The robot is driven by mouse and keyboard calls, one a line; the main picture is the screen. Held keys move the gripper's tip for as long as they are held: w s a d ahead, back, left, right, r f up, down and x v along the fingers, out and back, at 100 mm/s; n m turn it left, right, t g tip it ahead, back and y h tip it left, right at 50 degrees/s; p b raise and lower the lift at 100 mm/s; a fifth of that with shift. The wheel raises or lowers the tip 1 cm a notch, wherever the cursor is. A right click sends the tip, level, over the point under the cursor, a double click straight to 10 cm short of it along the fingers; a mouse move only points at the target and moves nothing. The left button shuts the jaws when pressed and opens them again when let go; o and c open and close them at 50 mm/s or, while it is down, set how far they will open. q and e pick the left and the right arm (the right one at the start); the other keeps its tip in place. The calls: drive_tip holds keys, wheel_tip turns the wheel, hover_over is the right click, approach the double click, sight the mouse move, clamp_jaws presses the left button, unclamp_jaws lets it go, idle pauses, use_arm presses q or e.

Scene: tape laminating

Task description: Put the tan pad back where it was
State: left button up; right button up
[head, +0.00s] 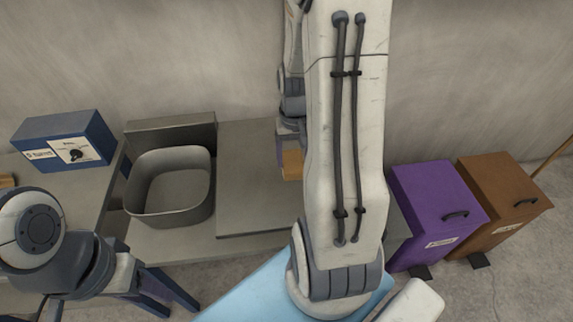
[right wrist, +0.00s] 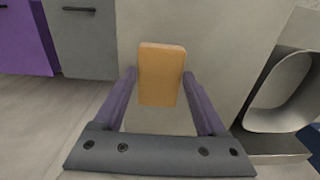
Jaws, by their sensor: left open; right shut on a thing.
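The tan pad (head: 292,165) is a small block held by my right gripper (head: 291,143), over the grey counter section right of the sink. In the right wrist view the pad (right wrist: 161,72) stands upright between the two purple fingers (right wrist: 160,95), which are shut on it. My right arm hides part of the counter and most of that gripper in the head view. My left gripper (head: 165,292) is open and empty at the lower left, in front of the counter.
A metal sink basin (head: 173,212) is set left of the pad; it also shows in the right wrist view (right wrist: 272,121). A blue box (head: 62,139) stands on the left table (head: 78,187). Purple (head: 432,190) and brown (head: 503,180) bins stand at the right. The flat counter (head: 245,190) looks clear.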

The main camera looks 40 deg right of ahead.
sight(287, 159)
drive_tip(key=w+f, duration=0.1)
drive_tip(key=w, duration=0.1)
drive_tip(key=shift+w+f, duration=0.3)
drive_tip(key=shift+f, duration=2.05)
drive_tip(key=o, duration=1.1)
drive_tip(key=shift+o, duration=0.2)
wheel_tip(287, 159, up, 12)
drive_tip(key=shift+r+p, duration=0.1)
drive_tip(key=shift+p, duration=0.3)
drive_tip(key=s+a+r+n, duration=0.25)
drive_tip(key=a+n, duration=0.35)
drive_tip(key=a, duration=1.3)
drive_tip(key=s+a+r+n+y, duration=0.1)
drive_tip(key=s+a+r+n, duration=0.1)
drive_tip(key=s+a+n, duration=0.5)
drive_tip(key=s+a, duration=0.4)
drive_tip(key=s, duration=0.2)
drive_tip(key=shift+a+n, duration=0.2)
drive_tip(key=shift+n, duration=0.1)
